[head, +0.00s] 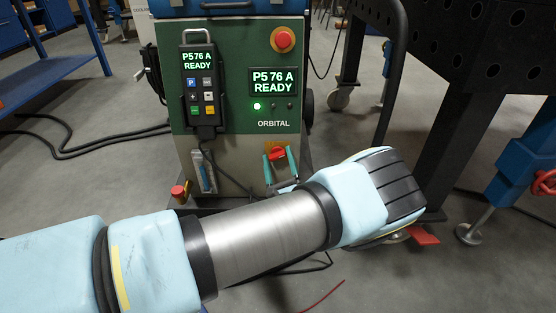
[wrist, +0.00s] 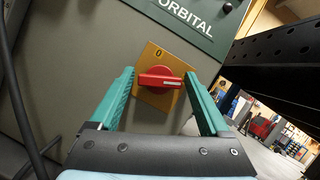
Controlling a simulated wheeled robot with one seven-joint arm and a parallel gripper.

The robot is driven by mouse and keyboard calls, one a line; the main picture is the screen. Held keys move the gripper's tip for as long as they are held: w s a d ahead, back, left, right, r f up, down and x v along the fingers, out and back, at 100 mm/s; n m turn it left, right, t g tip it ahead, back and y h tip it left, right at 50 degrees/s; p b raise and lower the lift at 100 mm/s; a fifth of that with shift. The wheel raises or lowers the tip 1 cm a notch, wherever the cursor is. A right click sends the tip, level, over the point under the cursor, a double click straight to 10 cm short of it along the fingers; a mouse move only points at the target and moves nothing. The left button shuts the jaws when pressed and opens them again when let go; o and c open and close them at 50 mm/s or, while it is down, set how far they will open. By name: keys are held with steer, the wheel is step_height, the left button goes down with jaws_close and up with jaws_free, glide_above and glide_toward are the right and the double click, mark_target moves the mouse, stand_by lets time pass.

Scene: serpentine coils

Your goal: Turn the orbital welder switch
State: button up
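The orbital welder (head: 232,100) is a green and grey cabinet. Its display (head: 273,81) and hanging pendant (head: 199,80) both read "P576 A READY", with a green lamp lit. The switch (wrist: 160,80) is a red rotary handle on a yellow plate (wrist: 155,98) marked 0 above. The handle lies roughly crosswise in the wrist view, its white line toward the right. The red handle also shows in the head view (head: 278,154). My gripper (wrist: 164,77) is open, with its green fingers on either side of the switch and gaps visible to both. My arm hides the cabinet's lower part.
A red emergency button (head: 283,39) sits at the cabinet's upper right. A dark perforated table (head: 480,50) with blue leg parts stands to the right. A blue shelf (head: 60,70) is at the left. Cables (head: 75,150) lie on the floor.

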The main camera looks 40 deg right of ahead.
steer(key=c, duration=1.1)
steer(key=m+h+p, duration=0.1)
steer(key=m+p, duration=0.1)
steer(key=m, duration=0.1)
steer(key=shift+r+h, duration=0.15)
steer(key=shift+h, duration=0.15)
steer(key=m+g+h+p, duration=0.1)
steer(key=m, duration=0.2)
steer(key=shift+p, duration=0.35)
steer(key=shift+f+m+g+h, duration=0.2)
steer(key=shift+m+g+h, duration=0.35)
steer(key=shift+m, duration=0.35)
steer(key=o, duration=1.4)
